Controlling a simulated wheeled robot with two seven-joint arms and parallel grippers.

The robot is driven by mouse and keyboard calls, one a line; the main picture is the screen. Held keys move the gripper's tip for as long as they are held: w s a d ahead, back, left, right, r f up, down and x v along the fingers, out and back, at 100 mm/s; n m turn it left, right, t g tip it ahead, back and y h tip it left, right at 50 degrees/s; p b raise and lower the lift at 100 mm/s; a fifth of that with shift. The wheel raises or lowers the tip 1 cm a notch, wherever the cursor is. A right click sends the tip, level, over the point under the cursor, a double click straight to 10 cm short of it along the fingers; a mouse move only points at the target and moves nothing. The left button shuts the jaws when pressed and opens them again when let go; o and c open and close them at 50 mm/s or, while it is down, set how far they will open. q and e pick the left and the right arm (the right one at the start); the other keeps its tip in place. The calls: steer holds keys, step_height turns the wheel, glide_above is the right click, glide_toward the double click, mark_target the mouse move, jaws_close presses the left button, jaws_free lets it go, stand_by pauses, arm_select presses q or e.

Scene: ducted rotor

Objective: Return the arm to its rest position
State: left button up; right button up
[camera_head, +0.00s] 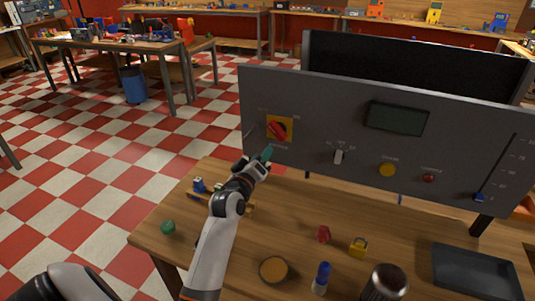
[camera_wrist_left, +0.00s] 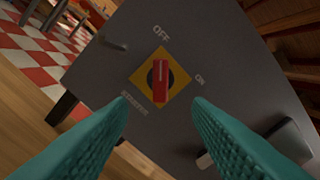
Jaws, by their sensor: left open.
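My left gripper (camera_head: 266,154) is open and empty, with teal fingers, a short way in front of the left part of the grey control panel (camera_head: 330,88). In the left wrist view its two fingers (camera_wrist_left: 160,125) stand apart on either side below a red rotary knob (camera_wrist_left: 160,80). The knob sits on a yellow plate (camera_wrist_left: 177,98) marked OFF and ON, with a third label at lower left. Its red bar points at OFF. The knob also shows in the head view (camera_head: 278,130), just above the fingertips, and nothing touches it. My right gripper is not seen.
The wooden table (camera_head: 150,238) holds a green piece (camera_head: 168,227), a red piece (camera_head: 322,234), a yellow padlock (camera_head: 358,246), a blue-topped item (camera_head: 321,278), a dark jar (camera_head: 385,282), a round orange-topped item (camera_head: 273,270) and a dark tray (camera_head: 475,272). Checkered floor lies open left.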

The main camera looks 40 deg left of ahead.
arm_select(q)
steer(key=s+d+f+m+g+h, duration=0.4)
steer(key=s+d+f+m+g, duration=0.4)
steer(key=s+d+f, duration=0.5)
steer(key=s+d+f+m+g, duration=0.2)
steer(key=s+d+m+g, duration=0.1)
steer(key=s, duration=0.6)
steer(key=s+d+f+m+g, duration=0.2)
steer(key=s+d+m+g, duration=0.1)
steer(key=s, duration=0.7)
step_height(320, 180, down, 29)
steer(key=s+g+b, duration=0.1)
steer(key=s+b, duration=0.1)
steer(key=s+a+f+g, duration=0.1)
steer(key=s+a+f, duration=0.1)
steer(key=s+f, duration=1.3)
steer(key=shift+s+a+f+b, duration=0.3)
steer(key=shift+f+b, duration=0.1)
steer(key=shift+b, duration=0.05)
